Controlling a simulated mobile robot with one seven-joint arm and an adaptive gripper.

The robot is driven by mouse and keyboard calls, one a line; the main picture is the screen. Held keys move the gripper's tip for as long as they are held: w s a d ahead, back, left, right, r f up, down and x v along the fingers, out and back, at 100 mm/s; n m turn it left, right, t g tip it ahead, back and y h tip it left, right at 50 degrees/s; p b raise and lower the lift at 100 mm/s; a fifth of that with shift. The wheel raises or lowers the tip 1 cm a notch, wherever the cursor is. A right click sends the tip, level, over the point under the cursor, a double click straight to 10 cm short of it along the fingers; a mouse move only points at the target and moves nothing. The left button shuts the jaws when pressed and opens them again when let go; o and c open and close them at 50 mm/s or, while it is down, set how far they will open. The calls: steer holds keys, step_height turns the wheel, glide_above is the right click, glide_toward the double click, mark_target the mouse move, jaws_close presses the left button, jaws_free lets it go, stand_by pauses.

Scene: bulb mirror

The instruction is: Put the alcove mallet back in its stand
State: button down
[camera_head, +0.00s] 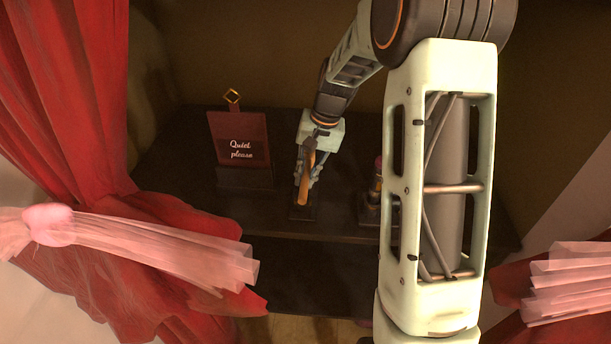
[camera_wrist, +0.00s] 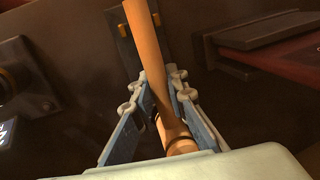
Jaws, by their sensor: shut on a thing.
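The mallet (camera_head: 306,178) shows as an orange-brown wooden shaft, and it shows again in the wrist view (camera_wrist: 147,45). My gripper (camera_head: 308,172) is shut on it, with a finger on each side of the shaft in the wrist view (camera_wrist: 158,100). The mallet's far end runs out of the top of the wrist view. A small dark stand (camera_head: 302,213) is on the shelf just below the mallet in the head view. In the wrist view the stand (camera_wrist: 128,52) has two brass-coloured prongs, with the shaft passing in front of it. I cannot tell whether they touch.
A red "Quiet please" sign (camera_head: 239,140) stands on the dark shelf (camera_head: 180,185) left of my gripper. A dark object with a pinkish top (camera_head: 375,188) stands to the right, partly behind my arm. Red curtains (camera_head: 65,100) with pink ties (camera_head: 150,245) frame the alcove.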

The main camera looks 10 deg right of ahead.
stand_by(0.3)
steer(key=shift+b+x, duration=0.65)
steer(key=shift+x, duration=0.25)
steer(key=shift+d, duration=0.2)
steer(key=c, duration=1.8)
jaws_free()
steer(key=v, duration=1.2)
